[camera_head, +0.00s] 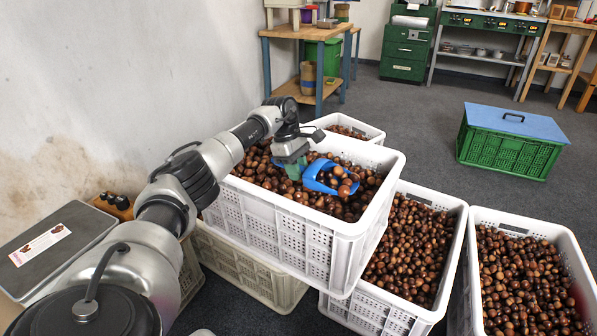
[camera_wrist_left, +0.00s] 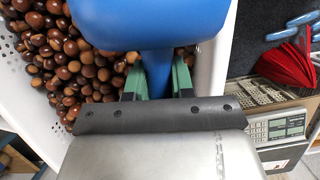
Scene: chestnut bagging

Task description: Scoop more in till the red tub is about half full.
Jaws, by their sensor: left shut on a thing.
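My left gripper (camera_head: 292,163) is shut on the handle of a blue scoop (camera_head: 316,175), over the top white crate (camera_head: 345,228) of chestnuts. Several chestnuts (camera_head: 344,184) lie in or at the mouth of the scoop, low at the chestnut surface. In the left wrist view the gripper (camera_wrist_left: 155,82) has the blue scoop (camera_wrist_left: 150,22) between its green-padded fingers, with loose chestnuts (camera_wrist_left: 75,65) beside it. A red ribbed thing (camera_wrist_left: 287,68) shows at the right there; I cannot tell if it is the red tub. My right gripper is out of view.
More white crates of chestnuts stand at the right (camera_head: 412,250) and far right (camera_head: 520,290). A green crate with a blue lid (camera_head: 508,140) is on the open floor behind. A scale with a keypad (camera_wrist_left: 277,130) shows in the wrist view. The wall is close at left.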

